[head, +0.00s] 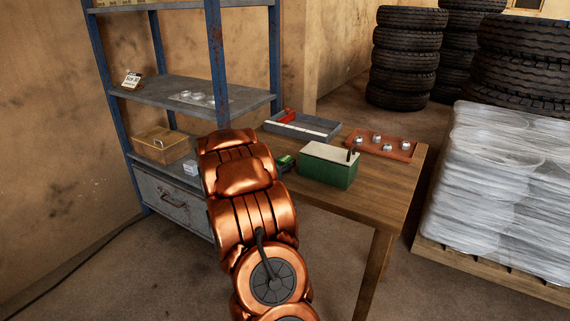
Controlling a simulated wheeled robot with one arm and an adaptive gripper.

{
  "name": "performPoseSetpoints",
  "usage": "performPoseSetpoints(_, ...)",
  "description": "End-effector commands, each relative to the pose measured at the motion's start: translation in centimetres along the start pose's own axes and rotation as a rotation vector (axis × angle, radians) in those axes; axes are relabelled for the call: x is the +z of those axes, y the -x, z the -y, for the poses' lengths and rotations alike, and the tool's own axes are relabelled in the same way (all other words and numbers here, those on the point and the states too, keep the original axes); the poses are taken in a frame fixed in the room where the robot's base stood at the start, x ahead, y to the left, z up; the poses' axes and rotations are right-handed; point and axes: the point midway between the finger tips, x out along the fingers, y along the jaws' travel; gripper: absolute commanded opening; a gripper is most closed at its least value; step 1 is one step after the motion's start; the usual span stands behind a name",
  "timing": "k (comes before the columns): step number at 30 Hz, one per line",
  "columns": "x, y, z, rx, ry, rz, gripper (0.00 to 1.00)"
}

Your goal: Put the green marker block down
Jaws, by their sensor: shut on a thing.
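My copper-coloured arm reaches up over the left end of the wooden table (393,184) and hides much of that area. Only a small dark part of my gripper (287,168) shows past the arm, left of the green box. A small bright green piece, which looks like the green marker block (285,159), shows at the gripper. The gripper is shut on it. The fingertips and most of the block are hidden, so I cannot tell whether the block touches the table.
A green box with a pale top (328,168) stands close right of my gripper. Behind are a grey tray (318,124) and a red tray with several metal pieces (405,153). A blue-posted shelf (165,92) stands left; a wrapped pallet load (500,170) stands right. The table's front right is clear.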

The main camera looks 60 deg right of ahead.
Motion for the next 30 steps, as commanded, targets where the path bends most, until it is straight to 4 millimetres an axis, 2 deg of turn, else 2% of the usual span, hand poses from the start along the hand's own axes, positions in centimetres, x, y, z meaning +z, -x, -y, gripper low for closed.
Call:
performPoseSetpoints(7,0.2,0.0,0.0,0.0,-0.001,0.0,0.0)
performPoseSetpoints(8,0.2,0.0,0.0,0.001,-0.001,0.0,0.35)
performPoseSetpoints(15,0.1,0.0,0.0,0.001,-0.001,-0.001,0.6)
performPoseSetpoints(26,-0.2,0.0,0.0,0.001,-0.001,-0.002,0.6)
performPoseSetpoints(30,-0.1,1.4,0.1,-0.002,0.0,0.001,0.6)
